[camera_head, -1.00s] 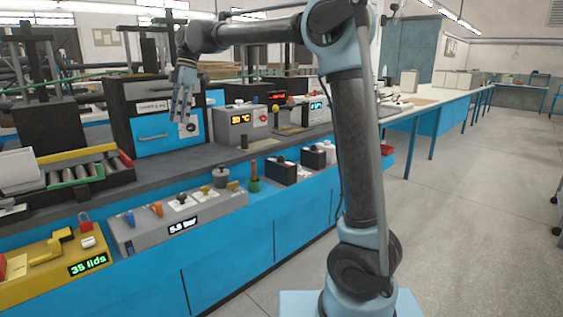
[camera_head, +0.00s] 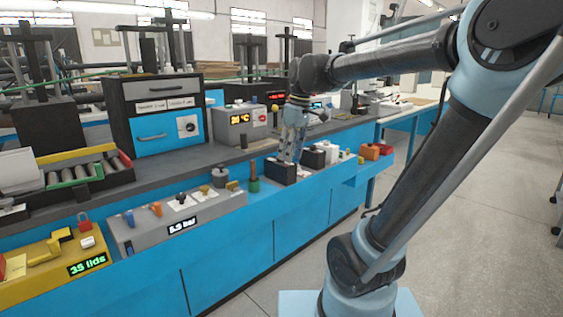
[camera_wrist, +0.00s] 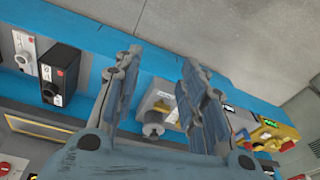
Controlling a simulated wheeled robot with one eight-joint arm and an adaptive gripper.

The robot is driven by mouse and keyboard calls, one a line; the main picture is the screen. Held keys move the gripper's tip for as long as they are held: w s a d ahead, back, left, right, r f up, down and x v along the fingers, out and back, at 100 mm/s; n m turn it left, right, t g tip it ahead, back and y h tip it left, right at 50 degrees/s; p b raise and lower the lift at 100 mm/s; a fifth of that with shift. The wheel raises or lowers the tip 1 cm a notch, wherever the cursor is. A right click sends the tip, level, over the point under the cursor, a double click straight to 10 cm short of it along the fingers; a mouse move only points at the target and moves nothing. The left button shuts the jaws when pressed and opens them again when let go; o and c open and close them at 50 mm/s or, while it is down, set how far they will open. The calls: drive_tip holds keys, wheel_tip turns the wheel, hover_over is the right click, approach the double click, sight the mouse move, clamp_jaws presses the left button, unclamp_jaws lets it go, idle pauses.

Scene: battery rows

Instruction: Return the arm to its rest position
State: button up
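My gripper (camera_head: 292,152) hangs fingers-down at the end of my arm, in front of the bench in the head view. In that view it overlaps the area of the black battery-like boxes. In the wrist view my gripper (camera_wrist: 158,85) shows its two fingers spread apart with a gap between them and nothing held. A grey box with a round knob (camera_wrist: 155,112) shows behind the gap, beyond the fingers.
The blue bench (camera_head: 240,230) runs along the left. Open floor (camera_head: 480,230) lies at the right.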

drive_tip(key=s+d+f+m+h, duration=0.1)
drive_tip(key=s+d+f+m, duration=0.4)
drive_tip(key=f, duration=0.5)
drive_tip(key=s+d+f+m+t, duration=0.1)
drive_tip(key=s+d+f+m, duration=0.5)
drive_tip(key=s+d+f, duration=0.4)
drive_tip(key=shift+d+f+t+h, duration=0.15)
drive_tip(key=shift+d+t+h, duration=0.15)
drive_tip(key=shift+d+h, duration=0.15)
drive_tip(key=shift+c, duration=0.6)
